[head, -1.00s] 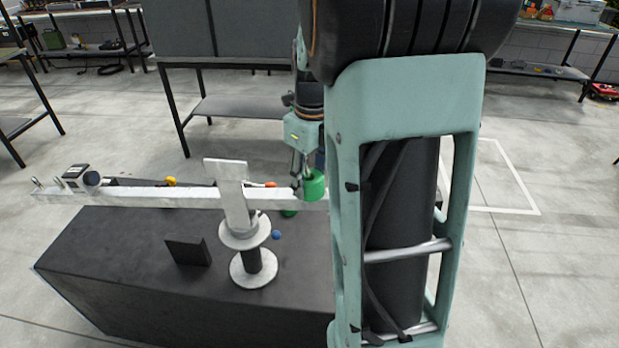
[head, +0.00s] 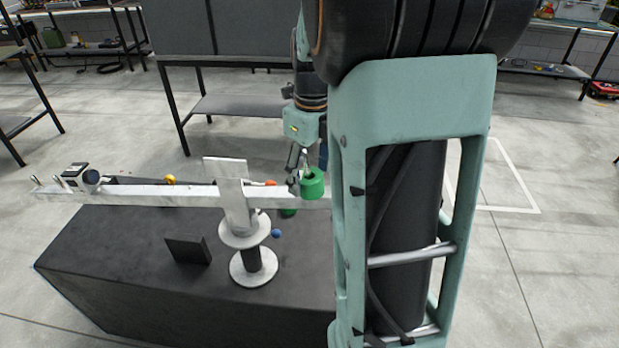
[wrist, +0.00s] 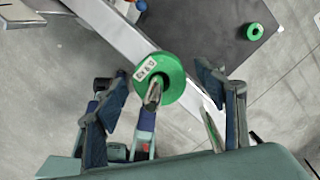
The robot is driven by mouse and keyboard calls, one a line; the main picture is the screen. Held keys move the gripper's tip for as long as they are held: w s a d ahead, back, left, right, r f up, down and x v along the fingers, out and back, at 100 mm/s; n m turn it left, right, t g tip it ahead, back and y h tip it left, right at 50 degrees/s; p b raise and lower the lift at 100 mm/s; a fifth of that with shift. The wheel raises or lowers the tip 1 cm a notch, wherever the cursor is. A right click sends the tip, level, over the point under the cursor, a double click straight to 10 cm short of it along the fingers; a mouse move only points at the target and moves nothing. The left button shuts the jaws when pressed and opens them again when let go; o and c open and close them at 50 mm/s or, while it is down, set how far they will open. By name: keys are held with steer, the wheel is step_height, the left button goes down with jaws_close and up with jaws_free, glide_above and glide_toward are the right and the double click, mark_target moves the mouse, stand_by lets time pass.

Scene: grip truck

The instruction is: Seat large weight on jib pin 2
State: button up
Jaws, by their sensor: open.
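A green ring-shaped weight (head: 313,184) with a white label is at the right visible part of the pale jib beam (head: 150,195). In the wrist view the green weight (wrist: 170,70) has a metal pin (wrist: 153,95) showing in its hole; the weight appears to be around the pin. I cannot tell how far down it sits. My gripper (wrist: 163,78) is open, with its fingers apart on either side of the weight. In the head view my gripper (head: 299,163) is just above and left of the weight. My arm hides the beam's right end.
Another green ring (wrist: 255,31) lies on the dark surface. The beam rests on a white post (head: 253,268) on a black block (head: 110,260). A camera-like device (head: 78,177) sits at the beam's left end. Yellow and blue (head: 276,233) knobs are close by.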

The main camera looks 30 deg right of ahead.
step_height(320, 180, up, 10)
steer(key=shift+s+r, duration=0.2)
steer(key=shift+s, duration=0.2)
steer(key=shift+a+r, duration=0.1)
